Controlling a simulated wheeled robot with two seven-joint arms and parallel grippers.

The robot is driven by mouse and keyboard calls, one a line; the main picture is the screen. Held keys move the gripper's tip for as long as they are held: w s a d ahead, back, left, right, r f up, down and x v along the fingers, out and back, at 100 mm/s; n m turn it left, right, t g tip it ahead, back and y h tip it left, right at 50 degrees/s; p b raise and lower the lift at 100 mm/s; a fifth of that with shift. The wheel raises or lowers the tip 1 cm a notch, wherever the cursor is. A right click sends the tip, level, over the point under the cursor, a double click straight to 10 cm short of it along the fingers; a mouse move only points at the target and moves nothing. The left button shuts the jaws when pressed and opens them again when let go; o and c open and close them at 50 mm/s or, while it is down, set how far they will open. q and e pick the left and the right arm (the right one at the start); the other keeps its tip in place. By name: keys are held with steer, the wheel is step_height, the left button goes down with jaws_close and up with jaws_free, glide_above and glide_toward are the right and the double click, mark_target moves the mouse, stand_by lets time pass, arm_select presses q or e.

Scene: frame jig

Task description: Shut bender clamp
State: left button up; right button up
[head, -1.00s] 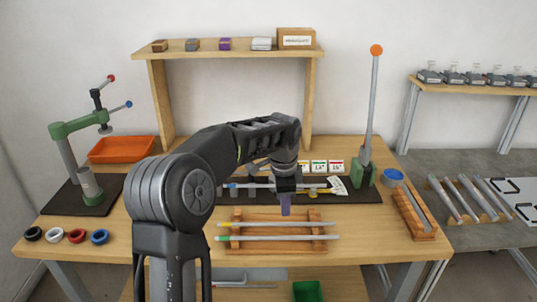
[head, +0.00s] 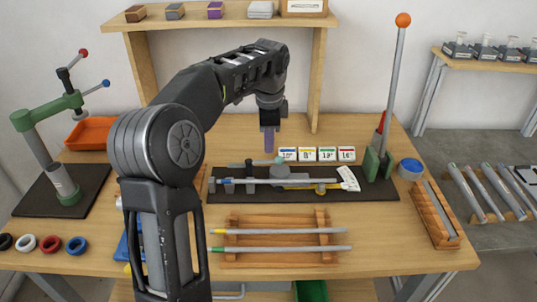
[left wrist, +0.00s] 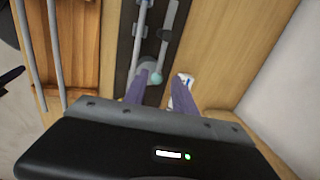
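The bender stands on a black base plate (head: 380,191) on the bench, with a grey round former (head: 282,172), a long upright lever with an orange ball, and a tube lying along it. My left gripper (head: 269,152) points down near the knob. My right gripper is not in view.
A wooden rack (head: 280,260) with two tubes lies in front of the bender. Numbered cards (head: 317,154) stand behind it. A green press (head: 50,123) stands on the left, and a shelf spans the back.

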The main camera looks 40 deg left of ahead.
mark_target(268, 161)
arm_select(q)
steer(key=f, duration=0.5)
steer(key=w+a+f+p, duration=0.1)
steer(key=f, duration=0.1)
steer(key=shift+w+f, duration=0.1)
steer(key=shift+f, duration=0.25)
steer(key=shift+c, duration=0.5)
jaws_close()
stand_by(0.6)
